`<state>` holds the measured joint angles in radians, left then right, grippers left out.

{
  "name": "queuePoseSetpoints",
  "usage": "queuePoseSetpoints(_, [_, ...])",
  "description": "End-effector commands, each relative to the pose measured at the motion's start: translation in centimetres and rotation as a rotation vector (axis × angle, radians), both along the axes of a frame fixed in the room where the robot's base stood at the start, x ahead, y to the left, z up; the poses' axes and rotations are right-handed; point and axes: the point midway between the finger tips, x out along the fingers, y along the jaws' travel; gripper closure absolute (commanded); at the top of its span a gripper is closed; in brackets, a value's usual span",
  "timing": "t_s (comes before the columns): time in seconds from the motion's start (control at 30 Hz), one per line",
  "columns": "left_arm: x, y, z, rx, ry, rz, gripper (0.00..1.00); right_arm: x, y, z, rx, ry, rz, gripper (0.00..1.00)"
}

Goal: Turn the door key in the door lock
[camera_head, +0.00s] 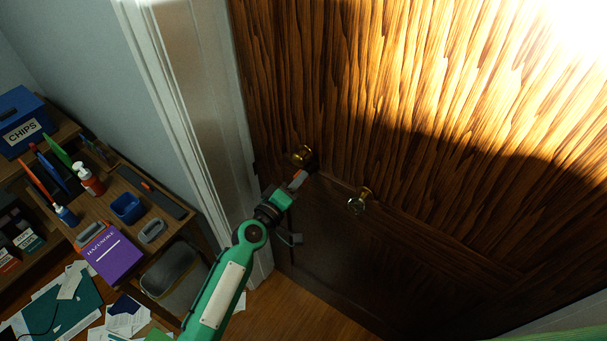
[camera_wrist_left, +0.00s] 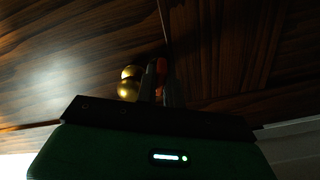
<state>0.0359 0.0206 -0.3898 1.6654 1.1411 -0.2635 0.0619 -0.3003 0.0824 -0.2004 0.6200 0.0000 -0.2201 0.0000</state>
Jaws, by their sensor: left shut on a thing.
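My green left arm reaches up to the dark wooden door (camera_head: 440,130), with its left gripper (camera_head: 299,179) at the door's left part. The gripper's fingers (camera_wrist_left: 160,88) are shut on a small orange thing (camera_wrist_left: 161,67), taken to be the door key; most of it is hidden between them. A brass fitting (camera_head: 303,154) on the door is just beyond the fingertips. In the left wrist view a round brass knob (camera_wrist_left: 129,88) is close beside the fingers. The keyhole is hidden, so I cannot tell how far the key sits in it. My right gripper is not in view.
A white door frame (camera_head: 185,100) runs left of the door. Papers lie on the floor.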

Motion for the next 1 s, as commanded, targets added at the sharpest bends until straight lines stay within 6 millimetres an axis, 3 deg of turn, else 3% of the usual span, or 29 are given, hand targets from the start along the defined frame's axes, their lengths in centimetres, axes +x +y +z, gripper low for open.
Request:
queuePoseSetpoints(0.23, [-0.05, -0.05, 0.16, -0.241, 0.177, 0.0, 1.0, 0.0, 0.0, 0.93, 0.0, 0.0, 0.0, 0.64])
queuePoseSetpoints(0.3, [-0.04, -0.04, 0.0, -0.239, 0.176, 0.0, 0.81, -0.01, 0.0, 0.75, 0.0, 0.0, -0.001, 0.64])
queuePoseSetpoints(0.4, [-0.03, -0.02, 0.01, -0.238, 0.173, -0.001, 0.66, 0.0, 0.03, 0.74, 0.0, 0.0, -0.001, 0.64])
queuePoseSetpoints(0.57, [-0.02, -0.01, 0.02, -0.237, 0.173, -0.001, 0.66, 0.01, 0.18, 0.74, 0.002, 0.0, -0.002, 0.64])
queuePoseSetpoints(0.67, [-0.02, -0.01, 0.02, -0.236, 0.172, -0.001, 0.52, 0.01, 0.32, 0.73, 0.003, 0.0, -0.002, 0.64])
queuePoseSetpoints(1.0, [0.0, 0.05, 0.27, -0.237, 0.168, 0.001, 0.51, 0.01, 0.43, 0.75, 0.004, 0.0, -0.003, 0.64])
